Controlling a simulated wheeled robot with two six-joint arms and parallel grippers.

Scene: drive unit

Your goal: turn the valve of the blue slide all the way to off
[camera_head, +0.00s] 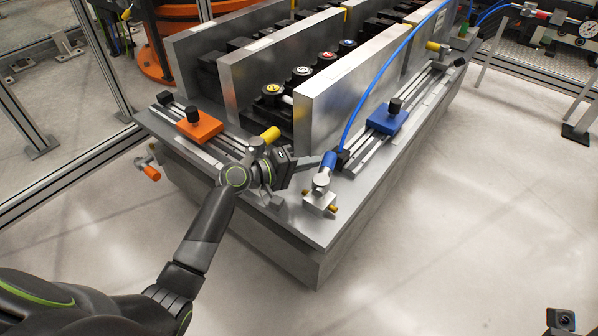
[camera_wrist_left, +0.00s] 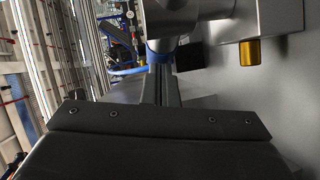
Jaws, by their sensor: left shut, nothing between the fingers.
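The blue slide (camera_head: 387,122) sits on its rail on the right of the metal bench, with a black knob on top. Its valve (camera_head: 320,198) is a silver body at the near end of that rail, with a blue handle (camera_head: 328,160) and a brass fitting. My left gripper (camera_head: 312,161) is shut and empty, its tips close to the left side of the blue handle; I cannot tell whether they touch. In the left wrist view, the shut fingers (camera_wrist_left: 161,84) point at the silver valve body (camera_wrist_left: 172,18), with a blue part and the brass fitting (camera_wrist_left: 250,52) showing.
Upright metal plates (camera_head: 345,100) stand between the slides. A blue hose (camera_head: 375,77) rises beside the blue rail.

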